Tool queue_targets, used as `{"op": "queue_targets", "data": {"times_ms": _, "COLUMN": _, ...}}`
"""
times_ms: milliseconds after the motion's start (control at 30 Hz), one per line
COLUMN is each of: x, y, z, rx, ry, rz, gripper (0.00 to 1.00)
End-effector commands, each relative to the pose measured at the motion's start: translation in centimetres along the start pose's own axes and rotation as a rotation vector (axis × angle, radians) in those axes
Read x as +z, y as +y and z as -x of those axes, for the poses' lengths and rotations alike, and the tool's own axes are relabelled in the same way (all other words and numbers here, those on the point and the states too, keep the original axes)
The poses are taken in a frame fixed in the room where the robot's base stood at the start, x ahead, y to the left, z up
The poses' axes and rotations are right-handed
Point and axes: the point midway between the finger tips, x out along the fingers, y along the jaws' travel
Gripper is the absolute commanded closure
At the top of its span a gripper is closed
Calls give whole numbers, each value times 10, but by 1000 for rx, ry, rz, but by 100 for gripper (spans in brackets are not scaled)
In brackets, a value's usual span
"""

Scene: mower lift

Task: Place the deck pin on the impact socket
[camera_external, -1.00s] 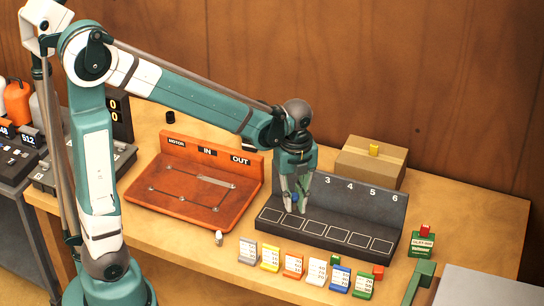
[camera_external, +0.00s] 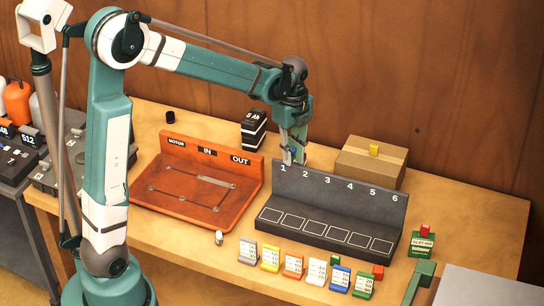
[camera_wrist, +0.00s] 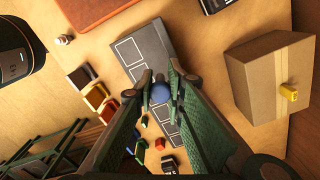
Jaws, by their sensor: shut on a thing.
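My gripper (camera_external: 293,160) is pointed down above the left end of the upright numbered panel, near the 1. Its fingers are shut on a small blue rounded piece, which I take for the deck pin (camera_wrist: 160,93); it shows between the fingertips in the wrist view. The lower part of the piece is hidden by the fingers. A short black cylinder, probably the impact socket (camera_external: 170,117), stands at the back left of the table behind the red tray. My gripper is well to the right of it. The cylinder cannot be made out in the wrist view.
The black numbered rack (camera_external: 330,240) has empty squares. The red tray (camera_external: 160,195), a black box (camera_external: 254,128) and a cardboard box (camera_external: 372,162) stand near my gripper. Several coloured cards (camera_external: 294,264) line the front. Bare table surrounds the black cylinder.

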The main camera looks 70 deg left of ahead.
Motion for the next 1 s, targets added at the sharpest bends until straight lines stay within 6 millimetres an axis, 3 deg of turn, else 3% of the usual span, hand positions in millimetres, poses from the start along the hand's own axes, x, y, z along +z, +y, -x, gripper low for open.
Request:
{"op": "queue_targets", "data": {"times_ms": 500, "x": 144, "y": -60, "z": 7, "rx": -1, "ry": -1, "rz": 294, "gripper": 99}}
{"op": "queue_targets", "data": {"times_ms": 1000, "x": 300, "y": -84, "z": 6, "rx": -2, "ry": -2, "rz": 576, "gripper": 99}}
